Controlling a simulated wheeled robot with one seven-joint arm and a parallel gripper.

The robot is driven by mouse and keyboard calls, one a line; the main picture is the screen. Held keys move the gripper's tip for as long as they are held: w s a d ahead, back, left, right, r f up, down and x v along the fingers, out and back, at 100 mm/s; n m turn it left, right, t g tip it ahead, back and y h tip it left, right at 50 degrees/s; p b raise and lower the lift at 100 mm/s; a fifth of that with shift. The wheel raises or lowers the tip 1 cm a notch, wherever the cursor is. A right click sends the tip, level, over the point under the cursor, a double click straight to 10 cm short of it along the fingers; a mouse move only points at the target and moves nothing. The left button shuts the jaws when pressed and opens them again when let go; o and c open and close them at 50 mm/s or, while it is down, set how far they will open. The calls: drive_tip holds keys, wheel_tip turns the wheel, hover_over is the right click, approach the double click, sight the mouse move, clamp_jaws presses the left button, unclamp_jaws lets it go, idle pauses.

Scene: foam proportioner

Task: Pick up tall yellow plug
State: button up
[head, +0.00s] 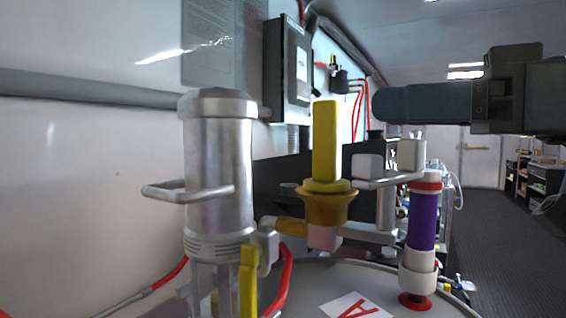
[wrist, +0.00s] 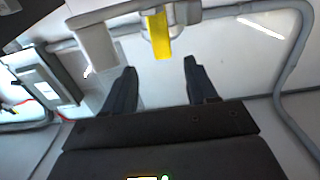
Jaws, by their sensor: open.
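The tall yellow plug (head: 326,145) is upright in a brass funnel-shaped fitting (head: 327,205) at the middle of the head view. In the wrist view, which looks turned upside down, a yellow piece that appears to be the plug (wrist: 159,34) shows at the top, beyond the fingertips and roughly between them. My gripper (head: 380,104) comes in from the right in the head view, to the right of the plug and slightly above its middle. Its dark fingers are spread and empty in the wrist view (wrist: 160,66), apart from the plug.
A metal cylinder with a side handle (head: 218,165) stands left of the plug. A purple tube with white ends (head: 423,222) and a pale block (head: 411,154) are to its right. A drum top (head: 310,285) lies below. A wall box (head: 287,70) is behind.

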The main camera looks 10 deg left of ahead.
sight(340, 108)
drive_tip(key=shift+a, duration=0.75)
drive_tip(key=p+x, duration=0.1)
drive_tip(key=x, duration=0.5)
drive_tip(key=shift+w+a+r+p, duration=0.1)
drive_tip(key=shift+w+a+p, duration=0.05)
drive_tip(key=shift+a+p, duration=0.2)
clamp_jaws()
